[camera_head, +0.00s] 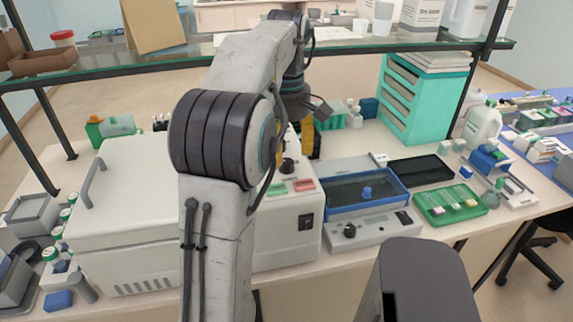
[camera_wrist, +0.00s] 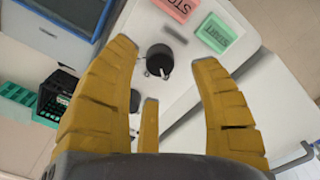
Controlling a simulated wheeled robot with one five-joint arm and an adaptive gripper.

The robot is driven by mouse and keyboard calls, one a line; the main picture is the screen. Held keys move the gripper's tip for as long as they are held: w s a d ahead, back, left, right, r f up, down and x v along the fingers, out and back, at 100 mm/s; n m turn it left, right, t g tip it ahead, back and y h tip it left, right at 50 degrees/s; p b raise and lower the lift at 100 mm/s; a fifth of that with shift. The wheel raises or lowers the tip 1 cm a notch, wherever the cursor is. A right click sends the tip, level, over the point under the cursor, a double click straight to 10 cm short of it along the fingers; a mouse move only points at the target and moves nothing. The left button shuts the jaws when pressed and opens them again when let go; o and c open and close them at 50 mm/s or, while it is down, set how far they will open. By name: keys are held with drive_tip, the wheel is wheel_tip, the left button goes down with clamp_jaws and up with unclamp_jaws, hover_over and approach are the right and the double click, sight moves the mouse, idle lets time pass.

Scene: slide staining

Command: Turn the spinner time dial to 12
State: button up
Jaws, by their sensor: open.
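The white spinner panel (camera_head: 281,235) stands on the bench left of centre, with a green START button (camera_head: 277,189) and a red STOP button (camera_head: 304,184). A black dial (camera_head: 288,166) shows behind the buttons. In the wrist view a round black dial (camera_wrist: 160,61) with a pale pointer sits between my fingertips, apart from them, near the START button (camera_wrist: 214,34) and STOP button (camera_wrist: 178,8). A second dark knob (camera_wrist: 135,100) is partly hidden by my fingers. My gripper (camera_wrist: 160,75) is open and empty above the panel. Dial numbers are not legible.
A white lidded box (camera_head: 130,215) with a grey handle adjoins the panel on the left. A blue-framed shaker (camera_head: 368,208) with its own knob stands to the right, then a green slide tray (camera_head: 451,214). A glass shelf (camera_head: 345,45) crosses behind my arm.

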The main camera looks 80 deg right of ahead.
sight(286, 162)
drive_tip(key=shift+f+b, duration=0.3)
drive_tip(key=shift+f, duration=1.5)
drive_tip(key=shift+o, duration=0.2)
clamp_jaws()
